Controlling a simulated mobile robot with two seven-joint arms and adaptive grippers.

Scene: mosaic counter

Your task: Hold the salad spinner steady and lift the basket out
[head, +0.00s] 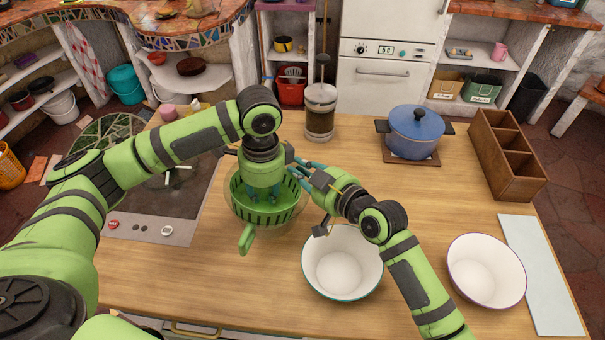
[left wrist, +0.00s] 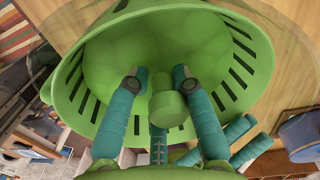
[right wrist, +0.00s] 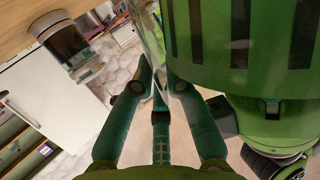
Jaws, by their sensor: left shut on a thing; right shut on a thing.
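The salad spinner is a clear outer bowl (right wrist: 153,30) with a green slotted basket (head: 271,216) in it, left of the counter's middle. A green handle (head: 247,238) sticks out at its front. My left gripper (head: 264,198) points down into the basket from above. In the left wrist view its fingers close around the green central knob (left wrist: 168,109) of the basket (left wrist: 95,60). My right gripper (head: 293,168) is at the spinner's right side. In the right wrist view its fingertips (right wrist: 160,75) pinch the clear bowl's wall, beside the slotted basket (right wrist: 240,45). How high the basket sits is hard to tell.
A white bowl (head: 342,278) stands close to the right of the spinner, under my right arm; another white bowl (head: 486,272) is farther right. A cooktop (head: 190,205) lies left. A French press (head: 320,112), blue pot (head: 415,135) and wooden organiser (head: 507,155) stand at the back.

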